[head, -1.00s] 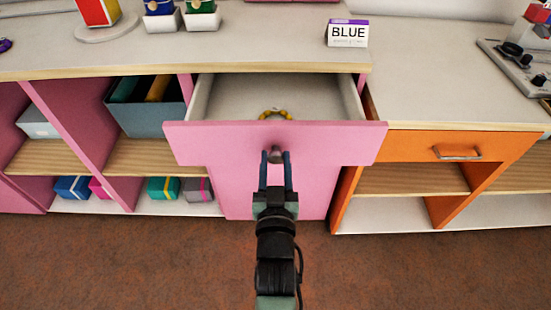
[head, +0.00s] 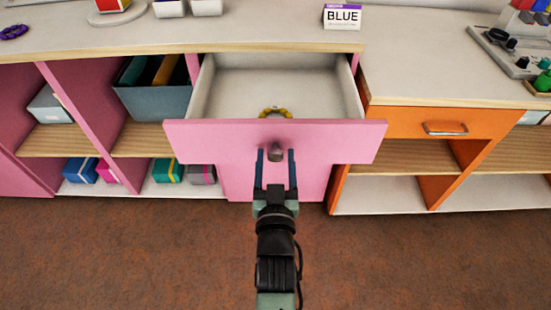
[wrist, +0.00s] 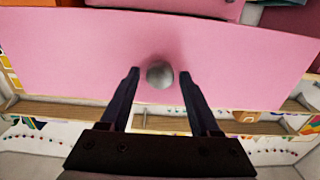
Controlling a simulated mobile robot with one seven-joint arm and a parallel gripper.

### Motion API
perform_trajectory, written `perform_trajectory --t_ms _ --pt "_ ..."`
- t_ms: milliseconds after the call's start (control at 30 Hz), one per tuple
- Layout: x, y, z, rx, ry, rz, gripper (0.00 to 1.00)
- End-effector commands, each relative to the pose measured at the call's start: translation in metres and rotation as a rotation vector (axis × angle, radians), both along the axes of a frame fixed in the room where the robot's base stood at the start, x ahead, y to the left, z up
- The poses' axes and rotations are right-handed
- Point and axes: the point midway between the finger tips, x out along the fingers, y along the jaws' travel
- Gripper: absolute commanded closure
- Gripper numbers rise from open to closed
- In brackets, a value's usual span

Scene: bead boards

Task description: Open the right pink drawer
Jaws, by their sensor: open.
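The pink drawer (head: 220,140) is pulled well out of the pink cabinet, and its pale inside (head: 290,92) shows from above. A yellow beaded ring (head: 275,112) lies inside, partly hidden by the drawer front. The round grey knob (head: 276,152) is on the drawer front; it also shows in the wrist view (wrist: 159,74). My gripper (head: 276,155) is open, with its two dark fingers on either side of the knob. In the wrist view the gripper (wrist: 158,80) has gaps between both fingers and the knob.
An orange cabinet with a shut drawer (head: 410,122) stands to the right. Open pink shelves with a grey-blue bin (head: 155,103) and several small boxes are to the left. A BLUE sign (head: 343,17) stands on the countertop. The brown floor (head: 130,250) in front is clear.

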Motion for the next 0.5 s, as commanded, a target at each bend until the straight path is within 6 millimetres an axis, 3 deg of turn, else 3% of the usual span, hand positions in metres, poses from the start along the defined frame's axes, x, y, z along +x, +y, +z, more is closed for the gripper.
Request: perform_trajectory --t_ms 333,500 --pt "-0.001 0.000 0.000 0.000 0.001 0.000 0.30" --pt "-0.016 0.001 -0.001 -0.001 0.002 0.001 0.30"
